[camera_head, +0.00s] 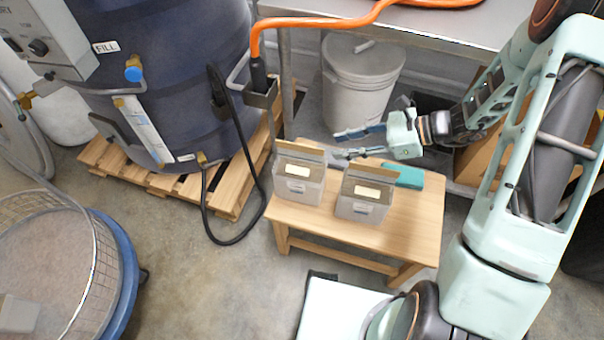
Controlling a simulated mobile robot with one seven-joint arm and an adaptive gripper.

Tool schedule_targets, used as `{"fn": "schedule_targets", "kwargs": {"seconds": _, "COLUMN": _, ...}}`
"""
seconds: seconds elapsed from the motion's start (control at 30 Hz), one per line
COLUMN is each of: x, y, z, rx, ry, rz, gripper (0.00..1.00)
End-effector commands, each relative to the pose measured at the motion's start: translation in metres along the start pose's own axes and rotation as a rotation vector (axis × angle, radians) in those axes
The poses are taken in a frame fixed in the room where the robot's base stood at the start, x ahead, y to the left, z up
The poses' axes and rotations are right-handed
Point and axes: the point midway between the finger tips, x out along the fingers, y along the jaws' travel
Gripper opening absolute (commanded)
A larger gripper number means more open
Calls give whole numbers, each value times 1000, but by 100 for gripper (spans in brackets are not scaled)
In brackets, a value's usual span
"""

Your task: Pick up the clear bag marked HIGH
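Two similar pale, see-through containers stand upright on a small wooden table, a left one (298,188) and a right one (361,206). Each has brown contents or backing, a cream label and small front markings. The markings are too small to read, so I cannot tell which, if either, is the bag marked HIGH. My gripper (336,144) appears just above and behind them in the picture, fingers pointing left. Its two fingers are apart with nothing visible between them. It appears clear of both containers.
The wooden table (410,226) also bears a teal flat item (404,176) at the back right. A grey lidded bucket (358,85) stands behind. A dark blue tank (165,70) on a pallet (232,196) and a black cable (262,200) are at left. A round mesh sieve (95,245) is front left.

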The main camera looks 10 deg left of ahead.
Motion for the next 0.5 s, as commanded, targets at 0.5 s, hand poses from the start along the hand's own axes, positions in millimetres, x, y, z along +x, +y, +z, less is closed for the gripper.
{"fn": "schedule_targets", "kwargs": {"seconds": 0.5, "x": 46, "y": -13, "z": 2, "rx": 108, "ry": -128, "rz": -69, "gripper": 28}}
